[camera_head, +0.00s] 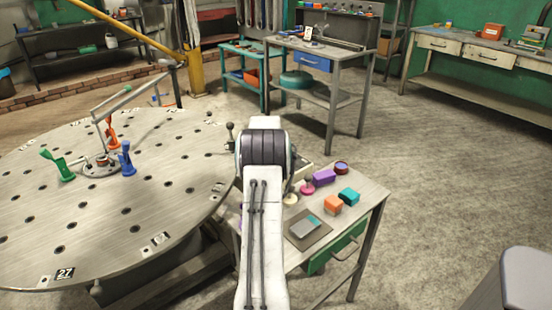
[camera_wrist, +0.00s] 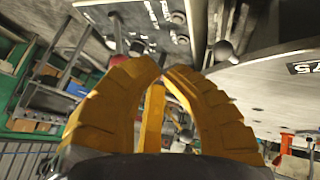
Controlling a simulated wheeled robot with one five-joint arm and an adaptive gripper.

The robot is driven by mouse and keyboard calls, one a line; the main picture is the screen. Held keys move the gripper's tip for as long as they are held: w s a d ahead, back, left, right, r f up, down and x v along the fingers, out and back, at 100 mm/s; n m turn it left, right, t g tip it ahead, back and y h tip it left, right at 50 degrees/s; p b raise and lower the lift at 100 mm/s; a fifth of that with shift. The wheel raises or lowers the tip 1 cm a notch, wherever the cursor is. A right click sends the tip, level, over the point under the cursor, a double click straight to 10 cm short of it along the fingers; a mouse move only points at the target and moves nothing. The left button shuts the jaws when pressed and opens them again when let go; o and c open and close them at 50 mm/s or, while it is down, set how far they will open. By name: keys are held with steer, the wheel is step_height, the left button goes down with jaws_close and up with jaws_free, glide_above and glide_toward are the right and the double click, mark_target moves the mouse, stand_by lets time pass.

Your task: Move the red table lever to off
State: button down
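In the wrist view, a red grip (camera_wrist: 119,61), which looks like the red table lever, sits just beyond my left yellow finger. It hangs below a dark metal plate (camera_wrist: 160,22) with white markings and bolts. My gripper (camera_wrist: 162,70) has its yellow fingertips together with nothing visible between them, close to the plate and apart from the red grip. A dark ball-ended lever (camera_wrist: 222,50) is right of the fingertips. In the head view, my arm hides the gripper and the red grip; a dark ball knob (camera_head: 230,127) shows by the round table's edge.
A small bench (camera_head: 365,195) with coloured blocks stands right of my arm. Open floor (camera_head: 440,200) lies further right.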

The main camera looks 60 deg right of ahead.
steer(key=p+x, duration=0.1)
steer(key=x, duration=0.5)
steer(key=shift+d+f, duration=0.1)
steer(key=shift+f, duration=0.15)
steer(key=shift+d+r+p, duration=0.25)
steer(key=shift+d+p, duration=0.15)
steer(key=shift+d, duration=0.05)
steer(key=shift+s+d+r+p, duration=0.1)
steer(key=shift+d+p, duration=0.25)
steer(key=shift+d, duration=0.35)
steer(key=shift+s+d+r+p, duration=0.1)
steer(key=shift+d+p, duration=0.25)
steer(key=shift+d, duration=0.3)
steer(key=shift+d, duration=0.1)
